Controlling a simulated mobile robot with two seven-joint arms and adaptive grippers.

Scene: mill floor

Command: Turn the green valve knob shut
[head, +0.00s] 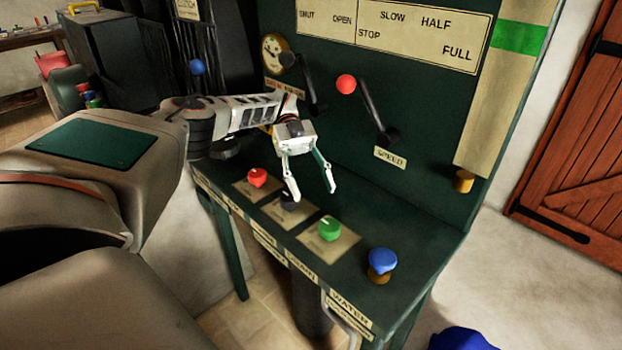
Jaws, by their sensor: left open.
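The green valve knob (329,228) stands on a pale plate on the console's sloped top, between a dark knob (290,200) and a blue knob (381,261). A light mark shows on its top, but I cannot tell its exact setting. My left gripper (312,193) is open and empty, with its fingers pointing down. In the picture it is above and slightly left of the green knob, over the dark knob, which one finger partly hides. The fingers look apart from the green knob. My right gripper does not show.
A red knob (257,177) sits left of the dark one. Levers with a red ball (346,84) and a dark ball (287,60) stick out from the back panel. A label strip (350,306) runs along the front edge. A wooden door (575,150) is at right.

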